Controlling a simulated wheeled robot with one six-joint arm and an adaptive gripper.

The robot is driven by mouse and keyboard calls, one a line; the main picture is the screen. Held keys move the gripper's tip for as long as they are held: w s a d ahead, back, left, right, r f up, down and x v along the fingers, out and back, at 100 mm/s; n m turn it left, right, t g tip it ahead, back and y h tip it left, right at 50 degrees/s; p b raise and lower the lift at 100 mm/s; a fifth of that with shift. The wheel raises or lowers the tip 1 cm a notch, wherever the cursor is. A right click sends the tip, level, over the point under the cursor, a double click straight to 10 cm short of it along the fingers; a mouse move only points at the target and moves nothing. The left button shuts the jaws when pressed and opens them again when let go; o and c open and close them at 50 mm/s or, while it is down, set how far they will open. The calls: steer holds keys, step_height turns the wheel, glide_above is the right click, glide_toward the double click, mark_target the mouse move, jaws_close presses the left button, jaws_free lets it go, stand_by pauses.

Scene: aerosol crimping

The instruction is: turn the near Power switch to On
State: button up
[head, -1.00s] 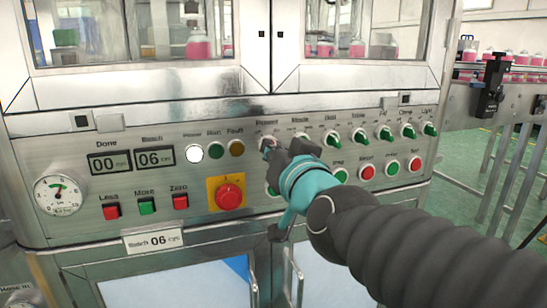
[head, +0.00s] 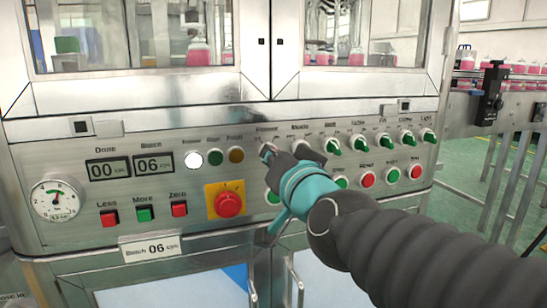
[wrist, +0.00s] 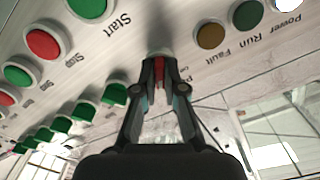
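The near Power switch is the leftmost in the row of rotary switches on the steel panel. My gripper (head: 266,152) is at it and hides most of it. In the wrist view my gripper's fingertips (wrist: 159,68) come together on either side of a small red part of the Power switch (wrist: 159,67) and look shut on it. Which way the handle points cannot be read clearly. The white Power lamp (head: 194,160) is bright.
Several green switches (head: 358,143) run to the right along the panel. A red emergency button (head: 228,204) on a yellow plate is left of my gripper. Start, stop and other push buttons (head: 368,179) sit below the row. A conveyor with bottles (head: 490,105) stands at the right.

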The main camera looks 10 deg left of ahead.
steer(key=o, duration=0.4)
steer(key=shift+s, duration=0.1)
steer(key=v, duration=1.2)
stand_by(0.3)
